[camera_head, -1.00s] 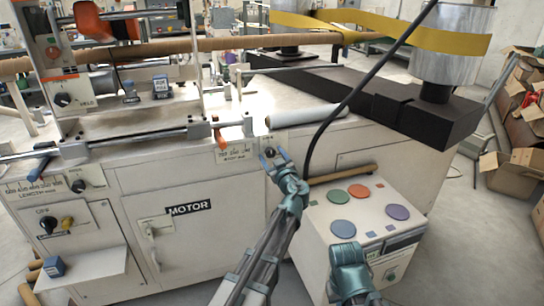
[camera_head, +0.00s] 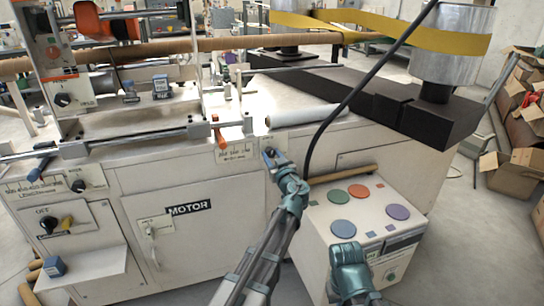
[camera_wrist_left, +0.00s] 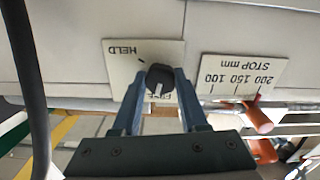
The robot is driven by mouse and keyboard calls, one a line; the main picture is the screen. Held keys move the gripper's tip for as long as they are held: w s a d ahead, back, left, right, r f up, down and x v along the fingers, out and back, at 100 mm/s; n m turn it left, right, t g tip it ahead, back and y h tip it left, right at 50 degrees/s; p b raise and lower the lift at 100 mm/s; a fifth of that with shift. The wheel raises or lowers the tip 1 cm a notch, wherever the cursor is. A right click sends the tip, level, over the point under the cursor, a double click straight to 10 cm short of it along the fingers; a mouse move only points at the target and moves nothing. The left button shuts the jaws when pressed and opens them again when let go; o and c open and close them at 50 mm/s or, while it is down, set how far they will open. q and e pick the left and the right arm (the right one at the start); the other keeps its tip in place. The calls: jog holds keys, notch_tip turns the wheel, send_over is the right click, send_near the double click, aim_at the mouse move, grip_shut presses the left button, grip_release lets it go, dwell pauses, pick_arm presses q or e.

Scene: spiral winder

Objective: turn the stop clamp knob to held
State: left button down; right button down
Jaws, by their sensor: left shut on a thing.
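The stop clamp knob (camera_wrist_left: 160,78) is a dark round knob with a pale mark on its face. It sits on a cream plate (camera_wrist_left: 118,68) reading HELD at one end; the other word is mostly hidden behind the knob and fingers. The wrist view shows this plate upside down. My left gripper (camera_wrist_left: 158,88) is shut on the knob, one finger on each side. In the head view my left gripper (camera_head: 270,157) reaches the front of the cream machine and hides most of the knob. My right arm shows at the bottom, but its fingertips do not.
A STOP mm scale plate (camera_head: 236,152) with an orange pointer above it is left of the knob. A black cable (camera_head: 322,135) hangs close on the right. A cream box with coloured discs (camera_head: 350,200) stands below right. A MOTOR door (camera_head: 188,208) is at left.

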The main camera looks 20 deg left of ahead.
pick_arm(q)
jog(key=m, duration=0.5)
jog(key=shift+m, duration=0.3)
jog(key=m, duration=1)
jog(key=shift+s+m, duration=0.1)
jog(key=shift+m, duration=0.3)
jog(key=m, duration=0.5)
jog(key=shift+m, duration=0.3)
jog(key=shift+c, duration=2.2)
grip_release()
